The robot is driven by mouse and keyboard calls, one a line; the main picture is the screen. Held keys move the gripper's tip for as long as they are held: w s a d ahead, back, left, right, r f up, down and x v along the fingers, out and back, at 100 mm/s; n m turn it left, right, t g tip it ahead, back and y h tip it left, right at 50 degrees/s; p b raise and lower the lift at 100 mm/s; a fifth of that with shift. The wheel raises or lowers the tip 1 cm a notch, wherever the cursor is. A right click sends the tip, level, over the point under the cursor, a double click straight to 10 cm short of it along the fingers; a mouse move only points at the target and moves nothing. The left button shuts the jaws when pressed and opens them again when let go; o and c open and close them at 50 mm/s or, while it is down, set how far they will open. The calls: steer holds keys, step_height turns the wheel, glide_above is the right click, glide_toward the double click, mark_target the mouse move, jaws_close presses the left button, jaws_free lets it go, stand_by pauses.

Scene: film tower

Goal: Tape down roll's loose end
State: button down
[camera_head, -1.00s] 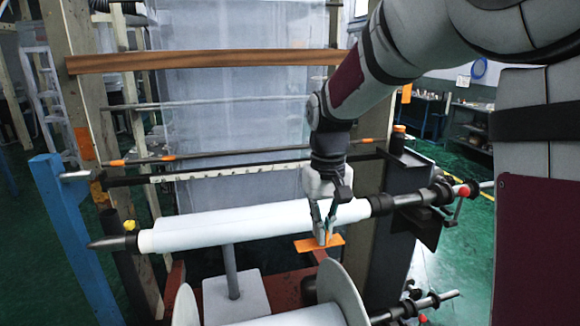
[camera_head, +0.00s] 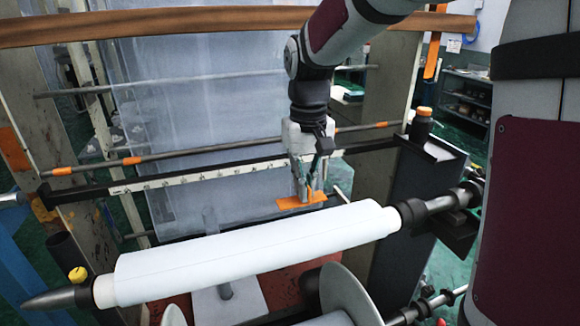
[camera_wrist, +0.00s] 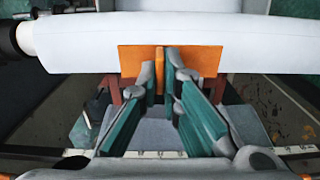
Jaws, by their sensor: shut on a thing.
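The white film roll (camera_head: 240,252) lies across the frame on a dark shaft and shows a thin seam line along its length. It also spans the top of the wrist view (camera_wrist: 190,40). My gripper (camera_head: 306,196) is shut on an orange piece of tape (camera_head: 290,203), held behind the roll in the head view. In the wrist view my gripper (camera_wrist: 168,92) pinches a raised middle tab of the orange tape (camera_wrist: 205,62), whose flat part faces the roll. The tape overlaps the roll's lower edge in that view; I cannot tell whether they touch.
A ruled white bar (camera_head: 200,176) and a rod with orange bands (camera_head: 220,153) run behind my gripper. A clear film sheet (camera_head: 200,110) hangs at the back. A dark bottle with an orange cap (camera_head: 421,122) stands on the right post. Another roll with round flanges (camera_head: 345,295) sits below in front.

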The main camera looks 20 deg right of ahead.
mark_target(303, 231)
steer(key=shift+w+f, duration=0.15)
steer(key=shift+w, duration=0.2)
steer(key=shift+w+f+b, duration=0.1)
steer(key=shift+f+b, duration=0.85)
steer(key=shift+f, duration=0.85)
steer(key=shift+f+b, duration=1)
steer(key=shift+f, duration=0.95)
steer(key=shift+f, duration=0.6)
steer(key=c, duration=1.7)
jaws_free()
steer(key=shift+r, duration=0.15)
